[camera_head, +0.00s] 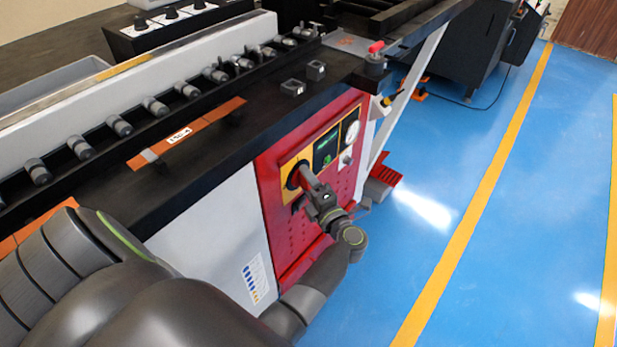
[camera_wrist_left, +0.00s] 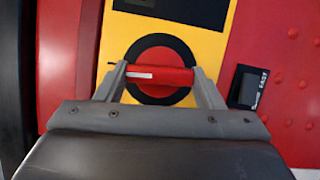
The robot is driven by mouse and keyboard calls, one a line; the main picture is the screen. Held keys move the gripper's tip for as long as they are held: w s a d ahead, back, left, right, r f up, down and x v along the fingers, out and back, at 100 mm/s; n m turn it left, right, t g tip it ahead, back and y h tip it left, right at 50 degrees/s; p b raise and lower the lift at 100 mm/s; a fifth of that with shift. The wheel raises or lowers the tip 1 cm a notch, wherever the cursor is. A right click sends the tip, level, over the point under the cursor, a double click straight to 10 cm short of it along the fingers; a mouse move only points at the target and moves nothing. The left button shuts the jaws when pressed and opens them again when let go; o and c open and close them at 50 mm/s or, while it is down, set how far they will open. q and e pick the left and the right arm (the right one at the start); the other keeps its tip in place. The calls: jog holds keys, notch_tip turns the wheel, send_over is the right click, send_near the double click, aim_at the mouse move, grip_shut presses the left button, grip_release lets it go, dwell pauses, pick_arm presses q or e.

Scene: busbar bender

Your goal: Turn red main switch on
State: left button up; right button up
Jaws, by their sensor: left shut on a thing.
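The red main switch (camera_wrist_left: 160,77) is a red knob with a white line on its handle, in a black round base on a yellow plate (camera_wrist_left: 205,42). In the left wrist view the white line lies level. My left gripper (camera_wrist_left: 163,80) has one finger at each end of the red handle and is shut on it. In the head view my left gripper (camera_head: 304,178) reaches the yellow plate on the machine's red front panel (camera_head: 270,208) and hides part of the switch (camera_head: 293,178). My right gripper is not in view.
A green-lit display (camera_head: 327,148) and a round gauge (camera_head: 352,131) sit right of the switch. The black machine table (camera_head: 190,170) overhangs above the panel. A red foot pedal (camera_head: 385,177) stands on the blue floor. The floor (camera_head: 450,270) at right is clear.

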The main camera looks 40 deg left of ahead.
pick_arm(q)
jog(key=shift+r+m+p, duration=0.15)
jog(key=shift+m+p, duration=0.55)
jog(key=shift+p, duration=0.1)
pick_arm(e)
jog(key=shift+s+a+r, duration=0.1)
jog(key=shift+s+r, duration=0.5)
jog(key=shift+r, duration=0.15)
pick_arm(q)
jog(key=o, duration=1)
jog(key=shift+d, duration=0.1)
